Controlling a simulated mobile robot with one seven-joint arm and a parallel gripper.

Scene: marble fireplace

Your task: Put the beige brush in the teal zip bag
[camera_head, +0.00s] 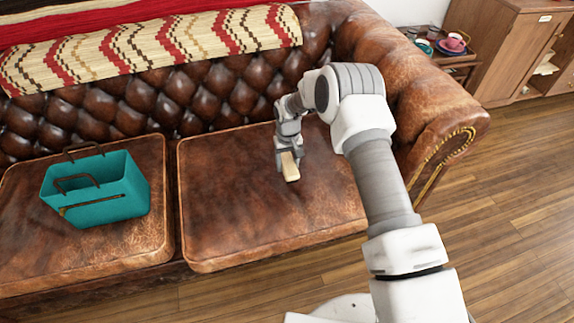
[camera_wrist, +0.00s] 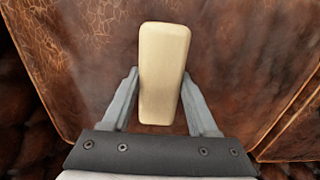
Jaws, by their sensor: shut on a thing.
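The beige brush (camera_wrist: 163,75) is a rounded oblong block between the two fingers of my gripper (camera_wrist: 161,88) in the wrist view. In the head view the brush (camera_head: 289,166) shows below my gripper (camera_head: 287,163), over the right seat cushion of the sofa. My gripper is shut on the brush. I cannot tell whether the brush touches the cushion. The teal zip bag (camera_head: 118,203) stands upright on the left cushion, with its top open and two brown handles. A zip line runs along its front. The bag is well to the left of my gripper.
The brown leather sofa has a tufted back and a right armrest (camera_head: 425,125). A gap separates the left cushion (camera_head: 25,260) from the right cushion (camera_head: 225,200). A patterned blanket (camera_head: 150,48) covers the backrest top. A side table with cups (camera_head: 453,42) stands beyond the armrest.

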